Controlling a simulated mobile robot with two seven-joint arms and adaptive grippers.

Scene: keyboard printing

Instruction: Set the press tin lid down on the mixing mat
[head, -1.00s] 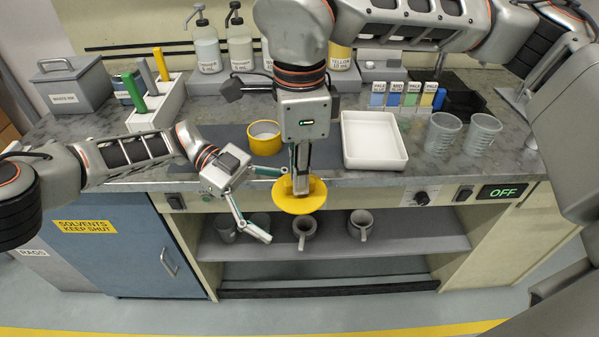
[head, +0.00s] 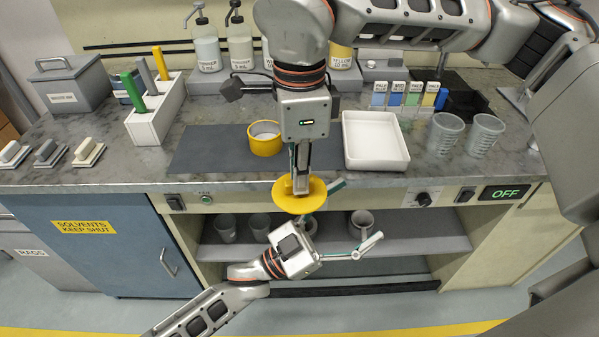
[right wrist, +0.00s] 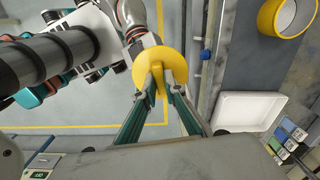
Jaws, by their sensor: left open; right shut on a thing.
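The press tin lid (head: 284,201) is a round yellow disc with a raised grip. My right gripper (head: 299,184) points down and is shut on that grip, holding the lid in front of the bench's front edge. The lid also shows in the right wrist view (right wrist: 148,62) between the fingertips. The mixing mat (head: 203,150) is a flat dark grey sheet on the bench, behind and left of the lid. The open yellow tin (head: 265,146) stands on the mat. My left gripper (head: 357,212) is open and empty, below and right of the lid, its fingers spread apart.
A white tray (head: 376,160) is right of the mat. Two clear cups (head: 443,134) stand further right. A white holder (head: 156,121) with coloured handles is at the left. The mat's left part is clear.

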